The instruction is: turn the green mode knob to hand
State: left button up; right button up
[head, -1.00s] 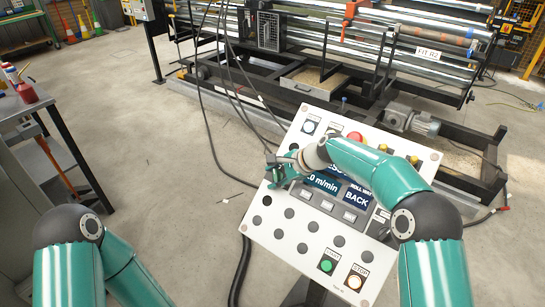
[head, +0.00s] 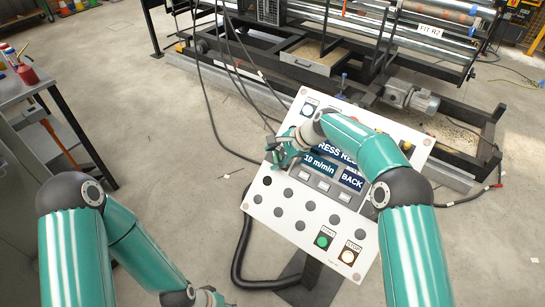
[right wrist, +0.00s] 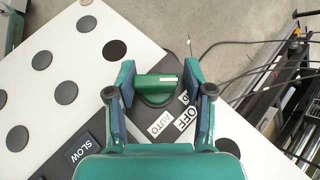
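The green mode knob (right wrist: 157,88) shows in the right wrist view near the edge of the white control panel (right wrist: 60,28). The labels AUTO (right wrist: 158,124) and OFF (right wrist: 185,118) are below it; a third label is mostly covered by a finger. My right gripper (right wrist: 160,90) is open, with one finger on each side of the knob. A gap shows at the right finger; the left finger is very close, and I cannot tell if it touches. In the head view my right gripper (head: 283,152) hides the knob. My left gripper (head: 203,298) is partly visible at the bottom edge.
The panel's screen (head: 322,168) reads 10 m/min. Lit START (head: 323,241) and STOP (head: 348,256) buttons sit at its lower end. A roller machine (head: 330,60) stands behind, cables hang left of the panel, and a workbench (head: 15,88) is at left.

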jog(key=shift+o, duration=0.9)
jog(key=shift+s, duration=0.1)
jog(key=v, duration=1.1)
jog(key=shift+d+r, duration=0.25)
jog(key=shift+d, duration=0.05)
jog(key=shift+s, duration=0.1)
